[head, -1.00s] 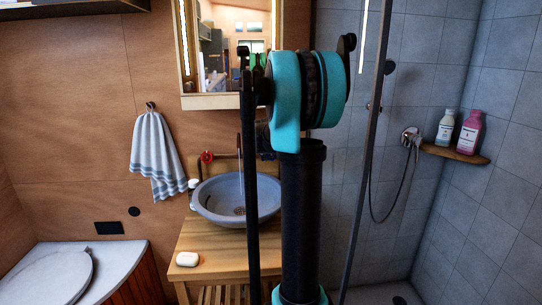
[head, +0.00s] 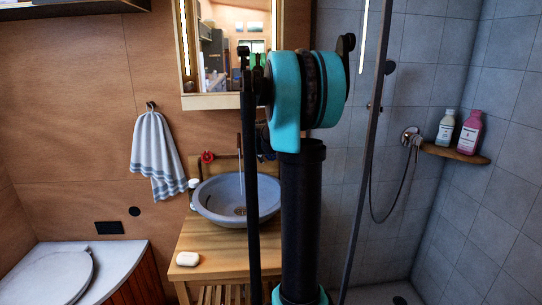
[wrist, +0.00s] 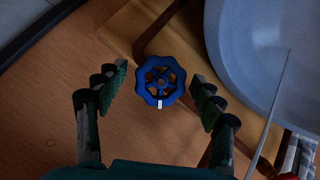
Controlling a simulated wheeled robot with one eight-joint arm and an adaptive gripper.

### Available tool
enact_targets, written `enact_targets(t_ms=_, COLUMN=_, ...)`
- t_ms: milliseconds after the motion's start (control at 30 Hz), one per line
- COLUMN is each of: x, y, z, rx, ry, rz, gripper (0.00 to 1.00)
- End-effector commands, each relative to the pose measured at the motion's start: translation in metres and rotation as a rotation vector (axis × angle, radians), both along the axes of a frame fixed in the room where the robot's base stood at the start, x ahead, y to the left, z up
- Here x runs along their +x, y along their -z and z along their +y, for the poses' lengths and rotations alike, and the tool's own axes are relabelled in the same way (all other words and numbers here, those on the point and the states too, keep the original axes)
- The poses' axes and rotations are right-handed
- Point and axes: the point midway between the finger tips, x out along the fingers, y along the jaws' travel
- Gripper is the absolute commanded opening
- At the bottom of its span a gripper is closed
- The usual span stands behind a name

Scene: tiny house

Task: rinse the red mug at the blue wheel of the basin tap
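The blue wheel (wrist: 160,81) is in the middle of the wrist view, with a small white mark on its lower rim. A thin pale line crosses the basin in the wrist view, perhaps water. A red patch (wrist: 290,158) is cut off at the lower right; I cannot tell whether it is the mug. In the head view, my arm hides the blue wheel.
A red wheel (head: 207,156) is on the wall behind the basin. A soap bar (head: 187,259) lies on the wooden counter (head: 214,240). A striped towel (head: 155,155) hangs at the left. Two bottles stand on a corner shelf (head: 455,154) in the shower.

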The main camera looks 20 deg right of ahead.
Motion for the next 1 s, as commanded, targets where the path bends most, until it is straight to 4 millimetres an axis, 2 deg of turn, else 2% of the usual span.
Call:
enact_targets(t_ms=367, x=-0.005, y=-0.005, z=0.003, rx=0.000, ry=0.000, rz=0.000, gripper=0.68)
enact_targets(t_ms=1000, x=-0.071, y=-0.072, z=0.038, rx=-0.001, ry=-0.001, rz=0.000, gripper=0.68)
